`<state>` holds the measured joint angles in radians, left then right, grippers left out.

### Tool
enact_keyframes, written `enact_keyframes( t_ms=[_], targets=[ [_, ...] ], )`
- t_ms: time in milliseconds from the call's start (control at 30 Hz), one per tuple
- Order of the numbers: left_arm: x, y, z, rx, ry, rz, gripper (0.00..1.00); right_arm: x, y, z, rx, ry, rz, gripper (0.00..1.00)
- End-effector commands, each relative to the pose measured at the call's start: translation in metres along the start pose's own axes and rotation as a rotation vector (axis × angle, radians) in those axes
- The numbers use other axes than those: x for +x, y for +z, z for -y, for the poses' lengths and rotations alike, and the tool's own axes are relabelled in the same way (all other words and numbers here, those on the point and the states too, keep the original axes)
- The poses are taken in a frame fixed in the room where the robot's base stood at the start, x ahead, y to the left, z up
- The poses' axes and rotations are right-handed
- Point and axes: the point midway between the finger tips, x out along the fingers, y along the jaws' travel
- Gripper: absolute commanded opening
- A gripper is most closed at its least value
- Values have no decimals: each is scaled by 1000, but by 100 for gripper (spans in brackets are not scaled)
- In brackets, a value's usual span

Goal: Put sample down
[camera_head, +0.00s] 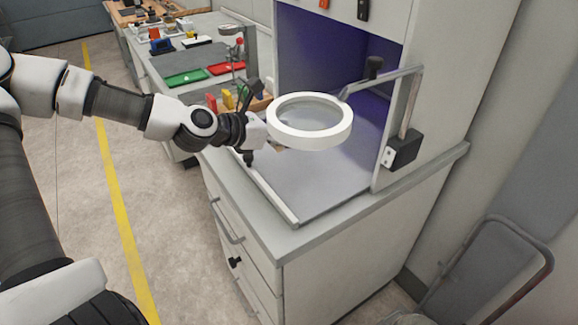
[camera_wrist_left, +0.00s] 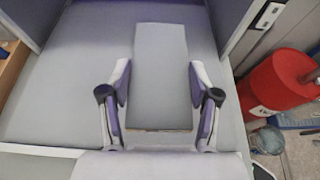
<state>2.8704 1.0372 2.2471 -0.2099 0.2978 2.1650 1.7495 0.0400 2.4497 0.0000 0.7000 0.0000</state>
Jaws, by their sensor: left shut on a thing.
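The sample looks like a flat grey rectangular plate (camera_wrist_left: 161,62) in the left wrist view, pointing away from me. My left gripper (camera_wrist_left: 159,98) is shut on its near end, with one finger along each side. The plate is over the grey floor of the booth (camera_wrist_left: 75,85); I cannot tell whether it touches it. In the head view my left gripper (camera_head: 259,133) is at the booth's front left, partly behind a white ring lamp (camera_head: 345,129). The ring hides most of the plate there. My right gripper is not in view.
The ring lamp hangs on a bent metal arm (camera_head: 411,103) from the booth's right wall. A raised front lip (camera_head: 270,203) edges the booth floor. Green (camera_head: 186,77) and red (camera_head: 226,68) trays lie on the bench behind. A red cylinder (camera_wrist_left: 268,88) stands at right in the wrist view.

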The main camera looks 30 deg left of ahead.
Motion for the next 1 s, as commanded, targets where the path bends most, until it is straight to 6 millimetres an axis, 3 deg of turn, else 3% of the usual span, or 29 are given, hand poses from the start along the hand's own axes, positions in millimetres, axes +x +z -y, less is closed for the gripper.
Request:
enact_keyframes(
  t_ms=[33, 533, 967, 1000],
  targets=[
    [5, -12, 0, 0, 0, 0, 26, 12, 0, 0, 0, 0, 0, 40],
    [39, -94, 0, 1, 0, -4, 26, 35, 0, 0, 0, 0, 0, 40],
    [42, -103, 0, 0, -1, 1, 26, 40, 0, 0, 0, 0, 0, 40],
    [42, -102, 0, 0, -1, 0, 72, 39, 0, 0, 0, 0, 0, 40]
  ],
)
